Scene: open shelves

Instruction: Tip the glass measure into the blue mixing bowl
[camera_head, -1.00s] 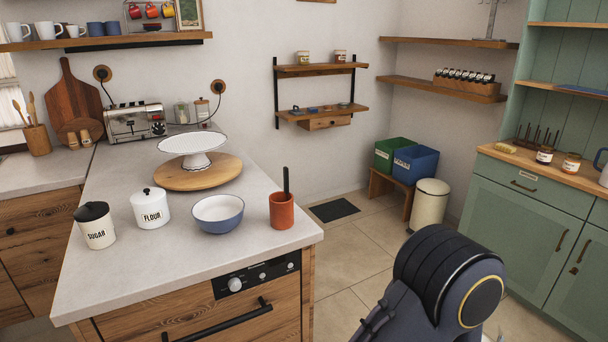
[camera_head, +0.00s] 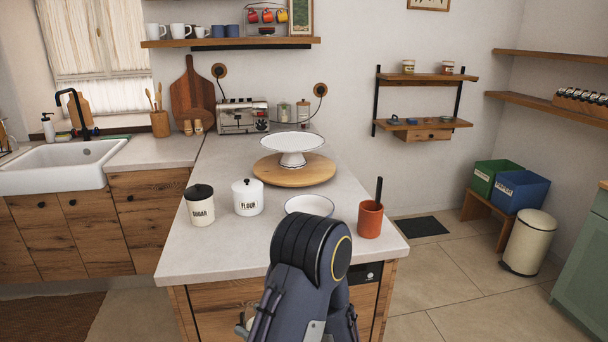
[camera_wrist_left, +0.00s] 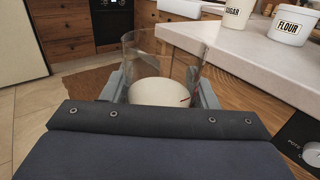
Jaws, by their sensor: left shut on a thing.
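The blue mixing bowl (camera_head: 309,205) stands on the counter between the flour canister and the terracotta pot; my left arm hides its lower front. In the left wrist view my left gripper (camera_wrist_left: 160,88) is shut on the clear glass measure (camera_wrist_left: 165,52), one finger on each side. The measure looks about upright, with something pale and whitish in its lower part. It is in front of the counter, apart from the bowl. My right gripper is in neither view.
The counter (camera_head: 190,253) also carries a sugar canister (camera_head: 200,207), a flour canister (camera_head: 248,199), a terracotta pot (camera_head: 370,221) with a dark stick, and a white cake stand (camera_head: 292,146) on a round wooden board (camera_head: 280,174). Open floor lies to the right.

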